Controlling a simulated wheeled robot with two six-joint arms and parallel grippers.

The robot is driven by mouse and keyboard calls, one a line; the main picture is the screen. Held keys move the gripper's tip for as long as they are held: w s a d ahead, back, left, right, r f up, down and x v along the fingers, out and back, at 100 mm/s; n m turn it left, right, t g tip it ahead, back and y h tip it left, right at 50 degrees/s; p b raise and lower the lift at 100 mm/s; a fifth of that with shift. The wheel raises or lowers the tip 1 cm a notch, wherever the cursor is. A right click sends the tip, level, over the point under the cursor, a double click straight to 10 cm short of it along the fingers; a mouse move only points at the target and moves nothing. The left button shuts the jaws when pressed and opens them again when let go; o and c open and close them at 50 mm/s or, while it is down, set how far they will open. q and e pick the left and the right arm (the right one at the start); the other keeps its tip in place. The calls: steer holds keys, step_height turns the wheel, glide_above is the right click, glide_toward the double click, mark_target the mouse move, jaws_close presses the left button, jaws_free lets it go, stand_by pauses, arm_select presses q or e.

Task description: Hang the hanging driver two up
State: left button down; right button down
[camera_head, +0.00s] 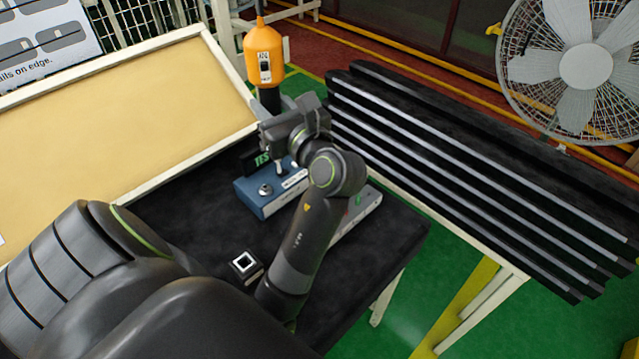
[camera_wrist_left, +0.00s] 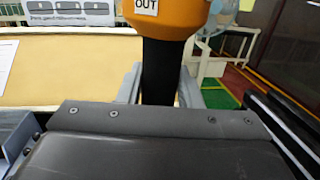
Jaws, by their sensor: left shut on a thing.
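The hanging driver (camera_head: 264,52) has an orange upper body with a small label and a black lower part. The orange part above carries a label reading OUT. The driver's lower end is hidden behind the gripper. My right gripper is not in view.
A blue box (camera_head: 258,203) with a knob sits on the dark table (camera_head: 390,243) below my left wrist. A small black square fixture (camera_head: 244,264) is nearer. A tan board (camera_head: 110,115) is at left, black trim strips (camera_head: 470,165) at right, and a fan (camera_head: 586,66) beyond.

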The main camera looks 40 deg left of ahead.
arm_select(q)
steer(key=shift+r, duration=1.05)
jaws_free()
stand_by(0.5)
steer(key=shift+w, duration=0.1)
